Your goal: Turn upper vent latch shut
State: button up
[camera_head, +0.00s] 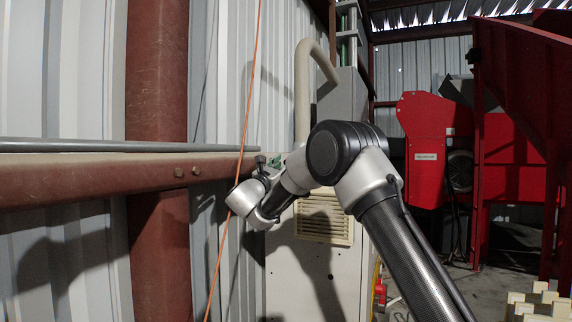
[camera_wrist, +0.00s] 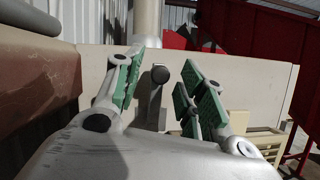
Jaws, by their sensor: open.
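A latch with a black round knob (camera_wrist: 160,74) on a grey stem shows in the wrist view, in front of the pale cabinet face (camera_wrist: 235,83). My gripper (camera_wrist: 164,84) is open, with green pads on both sides of the knob. Gaps show between the pads and the knob on both sides. The foot of the stem is hidden behind my gripper's body. In the head view my gripper (camera_head: 270,163) is at the cabinet's upper left, above the louvred vent (camera_head: 325,218). I cannot make out the latch clearly there.
A rusty beam (camera_head: 100,180) and a grey pipe (camera_head: 110,145) run along the wall, close to my gripper on the left. An orange cable (camera_head: 248,100) hangs in front of the wall. Red machinery (camera_head: 428,150) and pale blocks (camera_head: 540,300) stand at the right.

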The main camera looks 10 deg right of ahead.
jog(key=shift+x, duration=1)
grip_shut()
jog(key=shift+d+m, duration=0.1)
jog(key=shift+m, duration=0.2)
jog(key=s+d+f+m+g, duration=0.4)
jog(key=m+g, duration=0.3)
jog(key=m, duration=0.9)
jog(key=shift+d+f+m, duration=0.4)
jog(key=shift+d+f, duration=0.3)
